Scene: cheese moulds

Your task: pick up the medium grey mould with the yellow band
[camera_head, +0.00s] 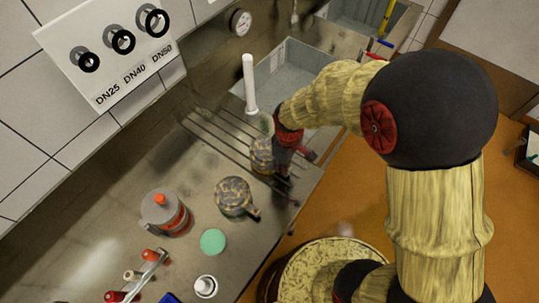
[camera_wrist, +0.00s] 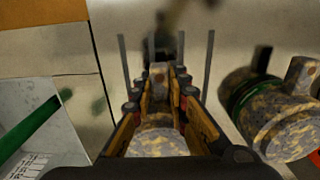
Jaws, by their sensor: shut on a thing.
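My gripper (camera_head: 284,168) is over the front edge of the slatted drain rack. A mottled grey and yellowish mould (camera_head: 261,155) is right beside it, partly hidden by it. In the wrist view, my gripper (camera_wrist: 158,78) is shut on a mottled mould whose rounded end (camera_wrist: 158,142) shows between the fingers. I cannot make out a yellow band on it; much of it is hidden by the fingers. Another mottled mould (camera_head: 234,194) with a side handle stands on the steel counter, nearer the front left. A mottled mould with a dark green band (camera_wrist: 268,112) shows at the right of the wrist view.
A grey container with an orange knob (camera_head: 168,213), a green disc (camera_head: 213,241) and a small white ring-topped item (camera_head: 205,286) stand on the counter. A white upright pipe (camera_head: 249,85) rises by the sink (camera_head: 292,68). A round mottled top (camera_head: 330,270) is below the counter edge.

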